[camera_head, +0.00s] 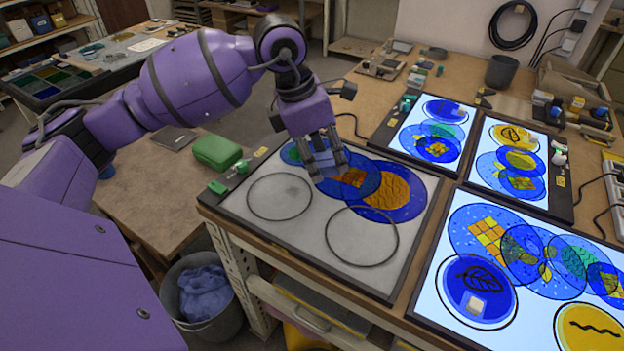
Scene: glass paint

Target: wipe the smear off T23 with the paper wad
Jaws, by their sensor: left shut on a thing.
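My left gripper (326,170) reaches down over the far left part of the unlit grey panel (312,222). It is shut, its fingertips low over overlapping painted glass discs there. The thing between its fingers is mostly hidden; a small pale patch shows, consistent with the paper wad. Beside the fingers, a blue disc with an orange centre (388,192) overlaps another blue disc (362,182), and a green-blue disc (292,153) lies at the left. I cannot read which piece is T23, and I cannot make out the smear. My right gripper is not in view.
A green case (217,152) is left of the grey panel. A bin (203,298) with blue cloth-like stuff stands below. Two empty rings mark the panel's bare front.

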